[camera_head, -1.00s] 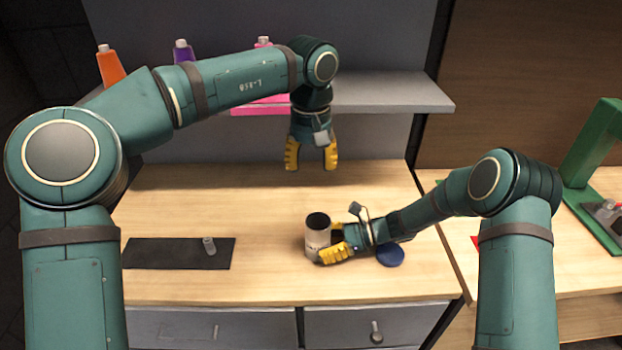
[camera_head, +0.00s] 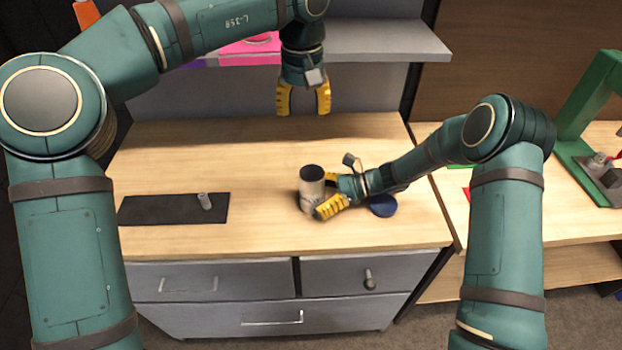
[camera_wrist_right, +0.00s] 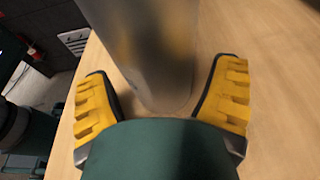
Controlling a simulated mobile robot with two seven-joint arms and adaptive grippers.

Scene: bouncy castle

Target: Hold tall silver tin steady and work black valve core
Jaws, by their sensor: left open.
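The tall silver tin (camera_head: 311,190) stands upright on the wooden worktop, with a dark top. In the right wrist view, the tin (camera_wrist_right: 155,60) is large and blurred. My right gripper (camera_head: 322,197) is low beside the tin from the right. In the right wrist view, my right gripper's fingers (camera_wrist_right: 162,85) are spread to either side of the tin's base, with a gap on the left; contact on the right is unclear. My left gripper (camera_head: 303,112) is open, empty and raised near the worktop's back edge. I cannot make out a black valve core.
A black mat (camera_head: 150,209) holds a small grey cylinder (camera_head: 205,201) on the left. A blue disc (camera_head: 383,206) lies beside my right gripper. A grey shelf (camera_head: 390,42) is behind my left arm. A green stand (camera_head: 590,105) is on the right bench.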

